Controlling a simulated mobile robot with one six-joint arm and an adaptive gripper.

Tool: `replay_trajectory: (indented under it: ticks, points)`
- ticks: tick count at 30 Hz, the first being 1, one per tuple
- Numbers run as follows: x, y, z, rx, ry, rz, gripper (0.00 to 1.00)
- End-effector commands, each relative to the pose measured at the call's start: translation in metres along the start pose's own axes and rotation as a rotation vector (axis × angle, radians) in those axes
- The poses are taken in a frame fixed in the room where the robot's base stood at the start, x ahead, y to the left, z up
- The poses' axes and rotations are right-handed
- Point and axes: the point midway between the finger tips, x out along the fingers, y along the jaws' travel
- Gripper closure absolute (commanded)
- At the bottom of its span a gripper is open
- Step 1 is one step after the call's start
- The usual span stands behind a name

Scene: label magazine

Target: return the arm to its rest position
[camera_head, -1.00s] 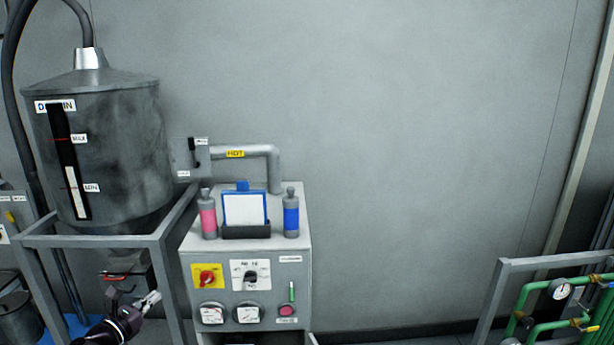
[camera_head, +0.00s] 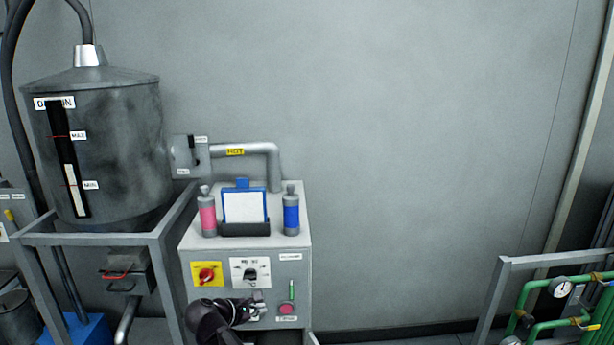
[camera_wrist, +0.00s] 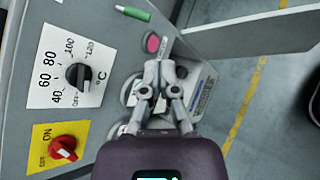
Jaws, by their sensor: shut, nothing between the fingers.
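My gripper (camera_head: 258,303) is in front of the lower face of the grey control cabinet (camera_head: 302,262). In the wrist view my gripper (camera_wrist: 164,66) has its fingertips together, with nothing seen between them, close to the pink button (camera_wrist: 152,43). I cannot tell whether it touches the cabinet. My gripper and dark wrist cover most of the two gauges on the panel. The arm reaches up from the bottom edge of the head view.
The panel carries a red switch on yellow (camera_head: 206,275), a dial (camera_head: 250,273) and a green marker (camera_wrist: 133,13). Two bottles and a blue clipboard (camera_head: 243,206) stand on top. A tank (camera_head: 125,140) on a frame is left; green pipes (camera_head: 545,325) right. Floor lies between.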

Motion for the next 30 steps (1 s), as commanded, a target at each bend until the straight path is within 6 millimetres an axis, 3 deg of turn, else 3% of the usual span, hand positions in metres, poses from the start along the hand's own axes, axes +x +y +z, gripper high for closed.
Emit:
replay_trajectory:
  ticks: [6, 15, 30]
  points:
    - [0.053, -0.049, 0.033, 0.246, 0.06, -0.182, 1.0]
    - [0.104, -0.115, 0.069, 0.597, 0.109, -0.433, 1.0]
    - [0.144, -0.218, 0.117, 1.194, 0.113, -0.86, 1.0]
